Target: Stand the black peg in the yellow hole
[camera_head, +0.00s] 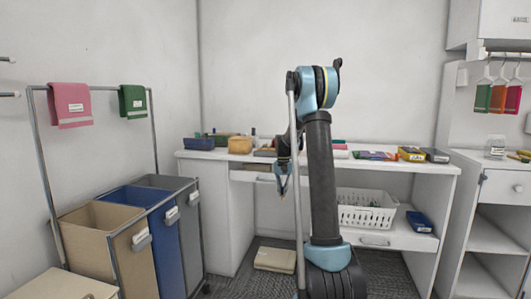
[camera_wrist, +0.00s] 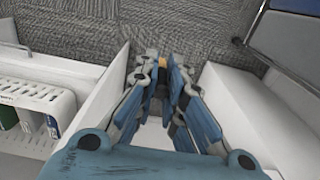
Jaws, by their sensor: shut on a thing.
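My gripper (camera_head: 283,190) hangs in front of the white desk, fingers pointing down, below the level of the desktop. In the wrist view, my gripper's fingers (camera_wrist: 162,78) are close together, with a narrow dark thing between them that I take to be the black peg; the fingers hide most of it. A small orange-yellow patch shows at the fingertips, and I cannot tell what it belongs to.
The white desk (camera_head: 400,166) carries a blue box (camera_head: 199,144) and several small items. A white basket (camera_head: 364,211) and a blue box (camera_head: 419,222) stand on its lower shelf. Bins (camera_head: 106,216) stand at left. A beige thing (camera_head: 275,260) lies on the carpet.

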